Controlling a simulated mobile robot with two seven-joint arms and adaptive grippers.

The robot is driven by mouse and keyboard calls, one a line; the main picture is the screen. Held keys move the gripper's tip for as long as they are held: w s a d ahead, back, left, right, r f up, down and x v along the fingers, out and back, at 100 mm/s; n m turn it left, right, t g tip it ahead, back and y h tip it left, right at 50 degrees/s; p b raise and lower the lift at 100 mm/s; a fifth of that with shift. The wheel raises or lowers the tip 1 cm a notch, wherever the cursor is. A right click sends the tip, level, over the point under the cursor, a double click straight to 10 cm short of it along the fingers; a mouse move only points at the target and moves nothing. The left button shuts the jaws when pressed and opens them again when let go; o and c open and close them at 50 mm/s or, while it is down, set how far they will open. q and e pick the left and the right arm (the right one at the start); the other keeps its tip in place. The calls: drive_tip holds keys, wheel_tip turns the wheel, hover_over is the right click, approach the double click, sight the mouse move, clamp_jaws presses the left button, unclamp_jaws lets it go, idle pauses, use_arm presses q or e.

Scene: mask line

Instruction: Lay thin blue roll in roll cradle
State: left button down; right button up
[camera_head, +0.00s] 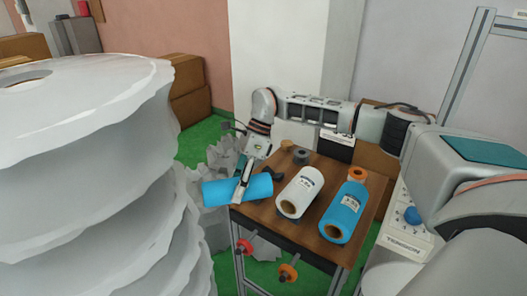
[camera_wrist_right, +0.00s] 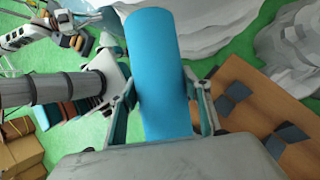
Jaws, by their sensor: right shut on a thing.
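A plain blue roll (camera_head: 262,187) is held crosswise in my right gripper (camera_head: 241,190), off the left edge of the wooden table. In the right wrist view the same blue roll (camera_wrist_right: 160,70) lies between the two fingers, which are shut on it. A second blue roll (camera_head: 343,212), labelled and with a brown core, lies on the table beside a white roll (camera_head: 300,191). A dark piece (camera_head: 271,174) on the table behind the held roll is partly hidden; I cannot tell whether it is the roll cradle. My left gripper is not in view.
The wooden table (camera_head: 315,236) also bears a small orange ring (camera_head: 357,174) and a dark ring (camera_head: 301,156). Red and orange knobs (camera_head: 288,272) stick out at its front. A large white wavy stack (camera_head: 90,130) fills the left. Brown boxes (camera_head: 185,90) stand behind.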

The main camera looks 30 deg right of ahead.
drive_tip(key=w+d+m+t+h+b, duration=0.1)
drive_tip(key=w+d+m+t+h, duration=0.25)
drive_tip(key=m, duration=0.55)
drive_tip(key=w+d+r+m+t+h+b, duration=0.1)
drive_tip(key=w+d+m+h, duration=0.25)
drive_tip(key=d+m, duration=0.45)
drive_tip(key=w+d+m+t+h, duration=0.2)
drive_tip(key=w+d+m+h, duration=0.15)
drive_tip(key=m, duration=0.75)
drive_tip(key=shift+y, duration=0.45)
drive_tip(key=f+b, duration=0.1)
drive_tip(key=f, duration=0.1)
drive_tip(key=f+b, duration=0.2)
drive_tip(key=d+f+b, duration=0.1)
drive_tip(key=f+b, duration=0.1)
drive_tip(key=f, duration=0.1)
drive_tip(key=shift+f, duration=0.1)
drive_tip(key=shift+f+b, duration=0.45)
drive_tip(key=shift+f, duration=0.2)
drive_tip(key=shift+f+b, duration=0.3)
drive_tip(key=shift+f, duration=0.85)
